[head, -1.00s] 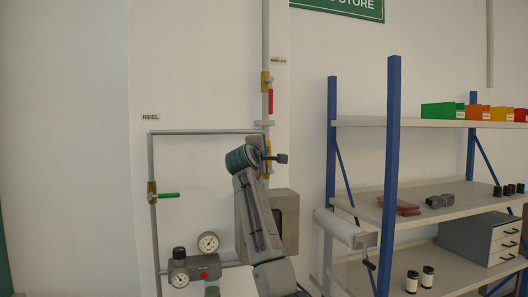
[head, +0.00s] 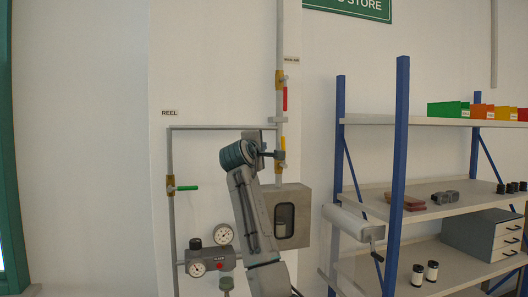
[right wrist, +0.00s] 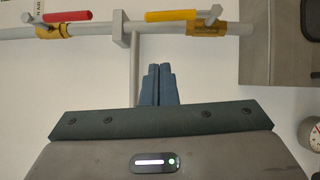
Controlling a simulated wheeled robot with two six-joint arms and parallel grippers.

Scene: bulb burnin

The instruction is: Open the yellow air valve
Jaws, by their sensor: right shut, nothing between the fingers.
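The yellow valve lever (head: 283,143) lies along the vertical pipe, below the red-handled valve. In the right wrist view the yellow lever (right wrist: 170,15) lies lengthwise along the pipe, next to its brass body (right wrist: 208,29). My right gripper (head: 279,155) points right toward the pipe and overlaps the valve area in the head view, partly hiding the valve body. In the right wrist view its fingers (right wrist: 158,70) are shut and empty, with their tips a visible gap from the pipe and lever. My left gripper is not in view.
A red lever (head: 285,99) is above on the same pipe. A green lever (head: 187,188) sticks out from the left pipe. A grey box (head: 298,195) is below the yellow valve. Gauges (head: 223,234) are lower left. Blue-posted shelves (head: 398,150) stand to the right.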

